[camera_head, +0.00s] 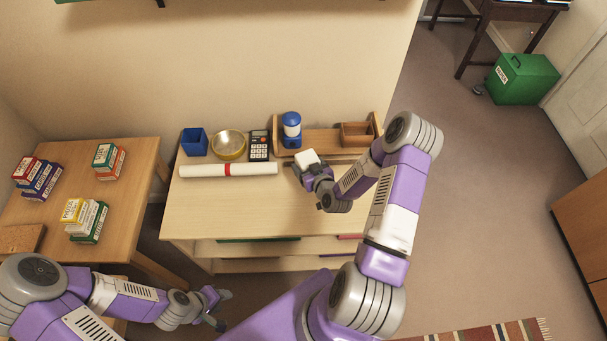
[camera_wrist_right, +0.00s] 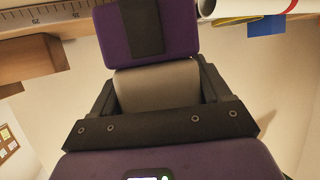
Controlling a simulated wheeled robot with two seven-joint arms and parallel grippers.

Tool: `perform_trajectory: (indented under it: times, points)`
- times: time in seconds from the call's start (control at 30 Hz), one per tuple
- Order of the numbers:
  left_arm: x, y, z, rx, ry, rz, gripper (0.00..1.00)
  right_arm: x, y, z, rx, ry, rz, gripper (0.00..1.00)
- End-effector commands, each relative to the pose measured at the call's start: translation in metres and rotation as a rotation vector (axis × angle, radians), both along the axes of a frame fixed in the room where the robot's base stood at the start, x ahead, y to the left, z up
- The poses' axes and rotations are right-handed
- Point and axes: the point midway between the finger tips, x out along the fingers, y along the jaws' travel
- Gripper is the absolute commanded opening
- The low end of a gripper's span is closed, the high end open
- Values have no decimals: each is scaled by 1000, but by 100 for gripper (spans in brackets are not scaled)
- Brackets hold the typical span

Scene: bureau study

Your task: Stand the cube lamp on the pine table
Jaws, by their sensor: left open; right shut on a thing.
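The white cube lamp (camera_head: 307,158) is at the fingers of my right gripper (camera_head: 308,169), over the back of the pale wooden desk. My right gripper is shut on it; whether its base touches the desk is hard to tell. In the right wrist view a plain grey-beige surface (camera_wrist_right: 158,90), likely the lamp, shows between the dark finger parts. A warm-toned wooden table (camera_head: 130,203), likely the pine table, stands at the left. My left gripper (camera_head: 219,309) is open and empty, low in front of the desk.
Several box stacks (camera_head: 86,219) stand on the left table, with bare wood between. A green bin (camera_head: 524,80) stands far right.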

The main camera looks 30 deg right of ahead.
Motion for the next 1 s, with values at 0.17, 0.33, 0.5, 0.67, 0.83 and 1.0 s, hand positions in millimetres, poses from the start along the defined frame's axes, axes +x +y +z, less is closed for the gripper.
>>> perform_trajectory:
  times: [0.17, 0.33, 0.5, 0.67, 0.83, 1.0]
  points:
    - [0, 0, -4, 0, 0, 0, 43, 1, 0, -13, -1, -3, 1, 37]
    - [0, 0, -13, 0, 0, 0, 43, 0, 0, -39, 0, -2, -1, 37]
    - [0, 0, -12, 0, 0, 0, 43, 1, 0, -41, -3, -5, 1, 37]
    - [0, 0, -14, 0, 0, 0, 43, 1, 0, -42, -3, -5, 1, 37]
    - [0, 0, -16, 0, 0, 0, 43, 0, 0, -45, -1, -2, 0, 88]
    - [0, 0, -16, 0, 0, 0, 43, 0, 0, -44, -1, -2, 0, 100]
